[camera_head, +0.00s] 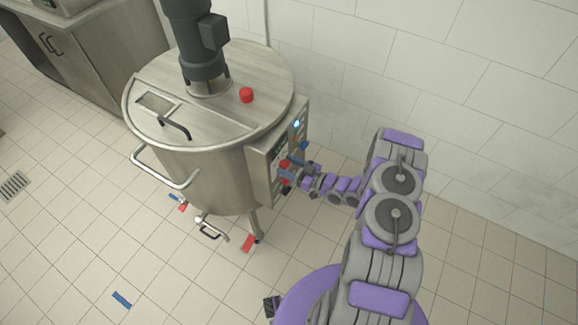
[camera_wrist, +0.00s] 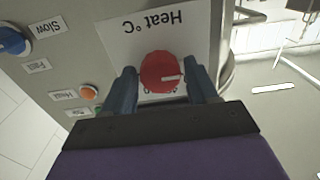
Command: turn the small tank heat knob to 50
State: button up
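The red heat knob (camera_wrist: 161,72) sits on a white label reading "Heat °C", upside down in the wrist view. A pale pointer mark on the knob points to the right in that view. My gripper (camera_wrist: 163,78) has one blue finger on each side of the knob; whether they touch it is unclear. The lower label numbers are mostly hidden. In the head view the small steel tank (camera_head: 215,165) stands left of my arm, and my gripper (camera_head: 291,170) is at the control panel (camera_head: 268,165) on its right side, by the red knob (camera_head: 284,164).
A blue knob (camera_wrist: 12,41) labelled "Slow" and "Fast" and an orange button (camera_wrist: 88,92) labelled "Heat" are on the same panel. The tank has a side handle (camera_head: 160,168). A tiled wall (camera_head: 400,70) stands behind; open tiled floor lies at the lower left.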

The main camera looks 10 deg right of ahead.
jog(key=c, duration=0.8)
jog(key=shift+r+m, duration=0.1)
jog(key=shift+m, duration=0.2)
jog(key=m+p, duration=0.1)
jog(key=m, duration=0.2)
jog(key=shift+w+d+p, duration=0.1)
jog(key=shift+d+p, duration=0.05)
jog(key=shift+p, duration=0.15)
jog(key=m, duration=0.6)
jog(key=shift+w+d+m, duration=0.1)
jog(key=shift+w+m, duration=0.05)
jog(key=shift+m, duration=0.25)
jog(key=m, duration=0.4)
jog(key=m+b, duration=0.1)
jog(key=m, duration=0.8)
jog(key=shift+f, duration=0.25)
jog(key=shift+m, duration=0.3)
jog(key=shift+f, duration=0.1)
